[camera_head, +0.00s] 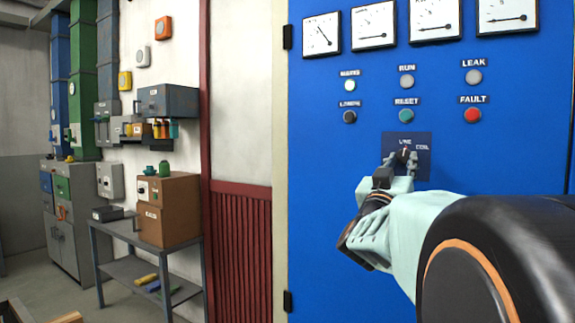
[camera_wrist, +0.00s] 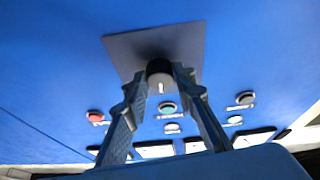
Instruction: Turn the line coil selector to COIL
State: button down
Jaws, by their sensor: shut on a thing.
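The line coil selector (camera_wrist: 159,72) is a dark round knob with a white pointer mark, set on a dark square plate (camera_head: 421,168) on the blue cabinet door. In the head view the plate carries the labels LINE at the top and COIL to the right. My gripper (camera_head: 402,158) is at the plate and hides most of the knob there. In the wrist view the two fingertips of my gripper (camera_wrist: 166,72) are on either side of the knob, shut on it. Its white mark shows between the fingers; I cannot tell for certain which label it points to.
Above the selector are the red FAULT button (camera_head: 472,115), the RESET button (camera_head: 406,116), several lamps and a row of dial gauges (camera_head: 374,25). The blue door (camera_head: 330,220) is clear below the plate. A table with a brown box (camera_head: 168,208) stands at left.

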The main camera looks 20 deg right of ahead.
jog(key=m+b, duration=0.1)
jog(key=m+g+h, duration=0.1)
jog(key=m, duration=0.1)
jog(key=shift+w+a+f+m+g+b, duration=0.1)
jog(key=shift+w+m+g+b, duration=0.05)
jog(key=shift+m+g+b, duration=0.2)
jog(key=m+g, duration=0.1)
jog(key=m, duration=0.2)
jog(key=shift+w+a+m+g+h+b, duration=0.1)
jog(key=shift+m+g+h+b, duration=0.2)
jog(key=shift+m+g+b, duration=0.05)
jog(key=m+g, duration=0.1)
jog(key=m, duration=0.1)
jog(key=m+g, duration=0.1)
jog(key=m, duration=0.1)
jog(key=m+g, duration=0.1)
jog(key=m, duration=0.2)
jog(key=shift+w+a+r+p, duration=0.1)
jog(key=shift+r+p, duration=0.2)
jog(key=shift+r, duration=0.1)
jog(key=c, duration=1.6)
grip_release()
jog(key=v, duration=1.2)
jog(key=shift+w+r, duration=0.1)
